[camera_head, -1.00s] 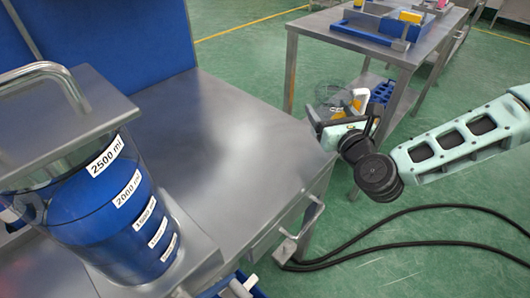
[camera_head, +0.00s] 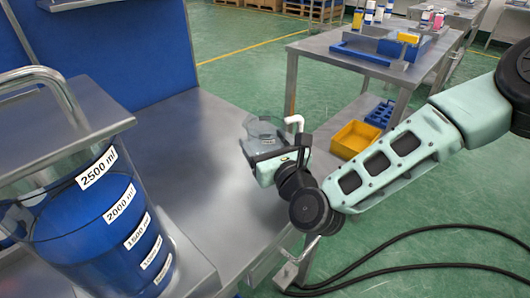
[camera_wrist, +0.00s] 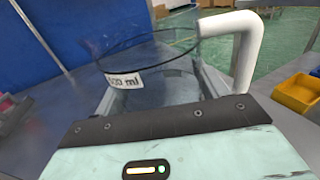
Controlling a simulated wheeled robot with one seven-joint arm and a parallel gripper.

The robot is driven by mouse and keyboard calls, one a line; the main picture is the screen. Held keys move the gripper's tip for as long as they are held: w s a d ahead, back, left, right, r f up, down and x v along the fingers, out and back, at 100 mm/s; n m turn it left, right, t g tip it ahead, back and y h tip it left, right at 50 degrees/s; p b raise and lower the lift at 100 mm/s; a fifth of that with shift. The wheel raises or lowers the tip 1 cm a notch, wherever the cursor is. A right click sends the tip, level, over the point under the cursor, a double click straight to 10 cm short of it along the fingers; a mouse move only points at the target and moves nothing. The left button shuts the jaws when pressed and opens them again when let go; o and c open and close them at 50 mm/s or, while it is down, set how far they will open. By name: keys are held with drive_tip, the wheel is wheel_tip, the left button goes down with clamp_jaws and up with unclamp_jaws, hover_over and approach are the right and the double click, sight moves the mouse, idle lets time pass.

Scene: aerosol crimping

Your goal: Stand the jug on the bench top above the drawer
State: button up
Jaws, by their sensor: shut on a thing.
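The jug (camera_head: 264,136) is clear with a white handle (camera_head: 294,122). My gripper (camera_head: 272,160) is shut on it and holds it upright or nearly so, over the right part of the bench top (camera_head: 190,150). In the wrist view the jug (camera_wrist: 165,85) stands beyond my gripper (camera_wrist: 165,130), with its open rim up, a white volume label in front and its handle on the right. I cannot tell the gap between its base and the bench. The drawer is on the bench's right side; its handle (camera_head: 288,272) shows low, and its front is mostly cut off or hidden.
A large vessel (camera_head: 95,215) of blue liquid with volume labels stands at the near left of the bench. A blue panel (camera_head: 120,45) rises behind. A second table (camera_head: 365,62) with a yellow bin (camera_head: 356,138) on its lower shelf stands beyond. Black cables (camera_head: 400,268) lie on the floor.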

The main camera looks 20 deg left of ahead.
drive_tip(key=shift+f, duration=1.45)
drive_tip(key=shift+f, duration=0.15)
drive_tip(key=o, duration=1.1)
drive_tip(key=shift+c, duration=0.2)
drive_tip(key=b+v, duration=0.1)
drive_tip(key=v, duration=1.1)
drive_tip(key=shift+r, duration=0.2)
